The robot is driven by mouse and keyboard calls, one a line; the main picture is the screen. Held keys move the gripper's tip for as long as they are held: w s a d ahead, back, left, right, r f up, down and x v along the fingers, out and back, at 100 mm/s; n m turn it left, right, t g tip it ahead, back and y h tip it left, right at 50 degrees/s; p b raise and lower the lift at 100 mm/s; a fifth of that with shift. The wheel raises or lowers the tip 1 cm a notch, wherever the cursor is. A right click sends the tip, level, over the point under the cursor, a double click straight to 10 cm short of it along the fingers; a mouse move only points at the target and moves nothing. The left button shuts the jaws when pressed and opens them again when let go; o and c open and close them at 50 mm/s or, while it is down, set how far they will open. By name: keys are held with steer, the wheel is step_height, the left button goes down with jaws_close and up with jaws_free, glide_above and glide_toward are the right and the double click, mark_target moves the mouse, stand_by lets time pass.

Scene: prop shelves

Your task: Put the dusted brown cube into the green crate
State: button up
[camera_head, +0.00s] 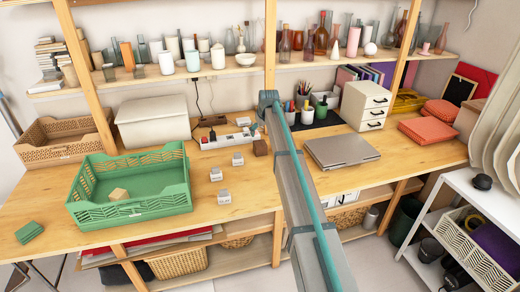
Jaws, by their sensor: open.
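A dark brown cube (260,147) sits on the wooden table, just left of my arm and close beside it in the picture. The green crate (135,212) stands on the left of the table, open at the top, with slatted walls. A lighter tan-brown cube (119,194) lies inside it on the crate floor. I cannot tell from the colour alone which cube counts as dusted brown. My arm runs from the bottom right up to the table's middle. My gripper cannot be made out; its fingers seem hidden by the arm.
Several pale grey cubes (223,196) stand between the crate and my arm. A white power strip (225,138) lies behind them. A closed laptop (341,150) and a white drawer box (366,105) stand right of the arm. A green flat block (29,232) lies front left.

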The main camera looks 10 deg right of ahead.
mark_target(260, 143)
steer(key=f+m+p, duration=0.1)
steer(key=f, duration=0.2)
steer(key=w+f, duration=0.1)
steer(key=f, duration=0.3)
steer(key=w+a+f+m+g+p, duration=0.1)
steer(key=f, duration=0.2)
steer(key=shift+w+f+m+p, duration=0.2)
steer(key=shift+f+m+p, duration=0.1)
steer(key=shift+f+p, duration=0.1)
steer(key=shift+c, duration=0.3)
steer(key=c, duration=1.4)
steer(key=shift+o, duration=0.2)
steer(key=shift+r, duration=0.2)
